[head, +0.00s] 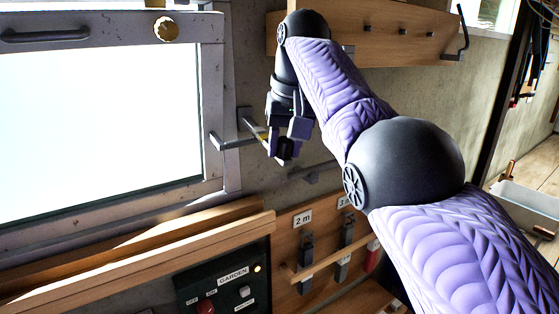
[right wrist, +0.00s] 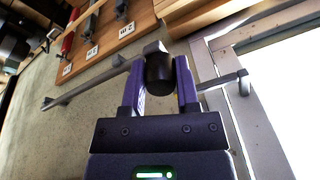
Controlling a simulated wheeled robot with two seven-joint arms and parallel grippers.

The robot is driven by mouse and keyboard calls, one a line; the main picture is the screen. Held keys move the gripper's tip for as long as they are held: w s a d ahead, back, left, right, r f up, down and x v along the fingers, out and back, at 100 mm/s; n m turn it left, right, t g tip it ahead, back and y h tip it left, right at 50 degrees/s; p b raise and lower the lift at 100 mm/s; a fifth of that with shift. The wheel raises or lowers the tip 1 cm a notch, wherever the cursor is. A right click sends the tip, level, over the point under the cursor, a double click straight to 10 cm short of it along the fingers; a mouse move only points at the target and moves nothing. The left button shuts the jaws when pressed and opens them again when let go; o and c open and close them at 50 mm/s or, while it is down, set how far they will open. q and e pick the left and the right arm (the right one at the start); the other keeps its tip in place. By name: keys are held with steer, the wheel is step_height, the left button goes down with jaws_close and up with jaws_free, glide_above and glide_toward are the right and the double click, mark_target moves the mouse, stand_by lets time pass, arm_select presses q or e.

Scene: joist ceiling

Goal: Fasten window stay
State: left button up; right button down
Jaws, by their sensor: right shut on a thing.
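The window (head: 95,130) is at the left in the head view, with a grey metal frame (head: 212,100). A short grey metal arm (head: 235,143) runs from the frame's right side toward my right gripper (head: 286,150); its pegged end also shows in the right wrist view (right wrist: 243,82). My right gripper, in front of the wall, is shut on a dark round knob (right wrist: 159,72), which sits under a small grey block between the fingers. A thin grey bar (right wrist: 90,88) runs left from near that block. The fingers hide how knob, bar and arm join. My left gripper is out of view.
A wooden ledge (head: 150,250) runs below the window. A wooden board (head: 325,235) with labelled hanging tools and a dark GARDEN switch panel (head: 225,285) are below. A wooden peg rack (head: 385,38) is above right. Bare wall lies around the gripper.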

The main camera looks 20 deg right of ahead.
steer(key=shift+r, duration=0.15)
steer(key=shift+c, duration=1.8)
jaws_free()
steer(key=shift+w, duration=0.1)
steer(key=p+v, duration=0.5)
steer(key=v, duration=0.4)
steer(key=shift+r, duration=0.4)
